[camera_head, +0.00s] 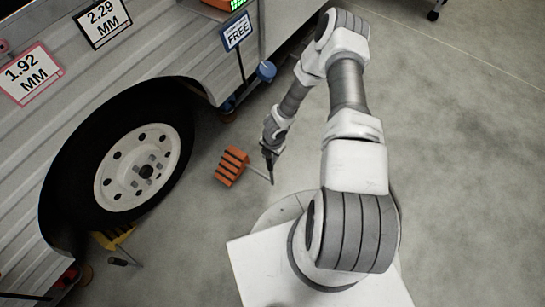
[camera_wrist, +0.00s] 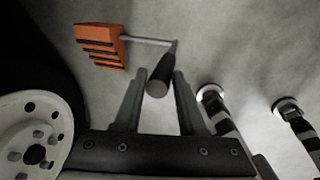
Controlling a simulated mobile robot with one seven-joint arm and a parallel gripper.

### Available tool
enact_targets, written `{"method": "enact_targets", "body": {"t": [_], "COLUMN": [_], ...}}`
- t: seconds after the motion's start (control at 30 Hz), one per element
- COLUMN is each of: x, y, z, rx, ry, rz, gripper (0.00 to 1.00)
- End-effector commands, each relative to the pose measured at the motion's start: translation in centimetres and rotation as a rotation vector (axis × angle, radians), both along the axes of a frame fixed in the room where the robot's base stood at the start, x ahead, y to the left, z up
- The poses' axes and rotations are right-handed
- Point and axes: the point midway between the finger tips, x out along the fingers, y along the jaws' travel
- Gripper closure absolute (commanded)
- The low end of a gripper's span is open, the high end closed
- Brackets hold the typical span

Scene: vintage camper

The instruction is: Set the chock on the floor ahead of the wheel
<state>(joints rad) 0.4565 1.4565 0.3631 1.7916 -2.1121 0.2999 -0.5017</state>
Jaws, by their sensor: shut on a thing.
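The orange chock (camera_head: 231,166) has dark ribs and a pale rod handle ending in a dark grip. In the head view it is right of the wheel (camera_head: 138,165), apart from it, with bare floor between. My gripper (camera_head: 269,165) is at the handle end. In the wrist view the fingers (camera_wrist: 159,78) are closed on the handle's dark grip, and the chock (camera_wrist: 101,46) sticks out to the upper left. The wheel's white rim (camera_wrist: 38,135) shows at lower left. I cannot tell whether the chock touches the floor.
A yellow object (camera_head: 114,236) with a dark handle lies below the wheel. The camper's ribbed side (camera_head: 160,50) overhangs the wheel. A blue fitting (camera_head: 266,71) and a hanging blue tag (camera_head: 236,32) are above the chock. The concrete floor (camera_head: 470,150) is clear at right.

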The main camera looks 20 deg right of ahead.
Motion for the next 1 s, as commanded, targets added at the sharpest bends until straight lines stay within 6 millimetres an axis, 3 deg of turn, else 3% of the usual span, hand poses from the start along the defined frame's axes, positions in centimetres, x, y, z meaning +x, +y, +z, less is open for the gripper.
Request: {"method": "enact_targets", "body": {"t": [0.73,1.0], "x": [3.3,4.6], "y": [2.4,3.3], "z": [-5.9,-5.7], "rx": [0.002,0.000], "ry": [-0.005,-0.001], "rz": [0.003,0.001], "gripper": [1.00,1.00]}}
